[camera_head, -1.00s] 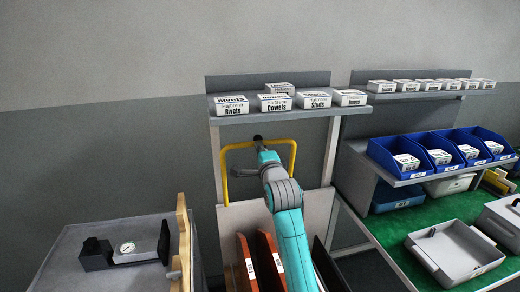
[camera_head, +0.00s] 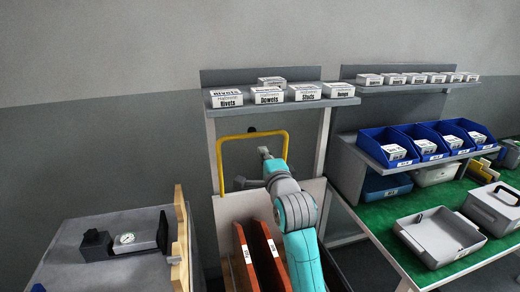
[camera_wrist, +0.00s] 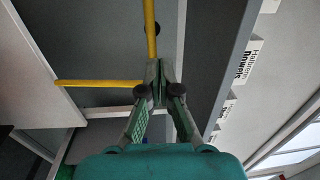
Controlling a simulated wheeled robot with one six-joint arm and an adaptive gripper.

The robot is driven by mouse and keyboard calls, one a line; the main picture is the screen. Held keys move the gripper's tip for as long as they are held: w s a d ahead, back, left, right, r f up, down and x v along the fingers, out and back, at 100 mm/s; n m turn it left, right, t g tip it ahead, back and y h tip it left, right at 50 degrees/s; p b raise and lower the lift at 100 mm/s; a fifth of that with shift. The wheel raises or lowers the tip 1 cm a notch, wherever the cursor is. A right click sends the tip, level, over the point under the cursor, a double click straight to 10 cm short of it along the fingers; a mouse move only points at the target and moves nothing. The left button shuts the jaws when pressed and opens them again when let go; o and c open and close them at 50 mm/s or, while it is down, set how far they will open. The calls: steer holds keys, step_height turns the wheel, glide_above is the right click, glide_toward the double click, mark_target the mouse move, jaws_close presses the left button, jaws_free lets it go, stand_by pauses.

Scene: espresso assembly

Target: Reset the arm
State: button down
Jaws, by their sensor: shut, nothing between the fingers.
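In the wrist view my gripper (camera_wrist: 157,82) is shut and empty, its two fingertips together. Behind it is the yellow tube frame (camera_wrist: 151,30), one bar running up and another to the left; I cannot tell how far the fingers are from it. In the head view my teal and grey arm reaches up in front of the same yellow frame (camera_head: 252,136). The fingers are not clearly seen there.
A shelf (camera_head: 222,113) above the frame holds white labelled boxes (camera_head: 268,95). Brown upright panels (camera_head: 266,258) stand beside my arm. At left is a bench with a gauge device (camera_head: 127,240). At right are blue bins (camera_head: 388,148) and a grey tray (camera_head: 438,236).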

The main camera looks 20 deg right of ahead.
steer(key=s+f+n, duration=0.2)
steer(key=s+f, duration=0.6)
steer(key=f, duration=0.1)
steer(key=s+f+n+g, duration=0.1)
steer(key=s+f+n, duration=0.2)
steer(key=s+f, duration=0.6)
steer(key=s+f+n, duration=0.3)
steer(key=s+f, duration=0.5)
steer(key=s, duration=0.1)
steer(key=shift+s+a+f+g, duration=0.1)
steer(key=shift+s+f+g, duration=0.15)
steer(key=shift+f+g, duration=0.15)
steer(key=s+f+n, duration=0.4)
steer(key=s+n, duration=0.1)
steer(key=s, duration=1.2)
steer(key=s+r+n+g, duration=0.2)
steer(key=s+n, duration=0.3)
steer(key=s, duration=1.2)
steer(key=shift+r, duration=0.65)
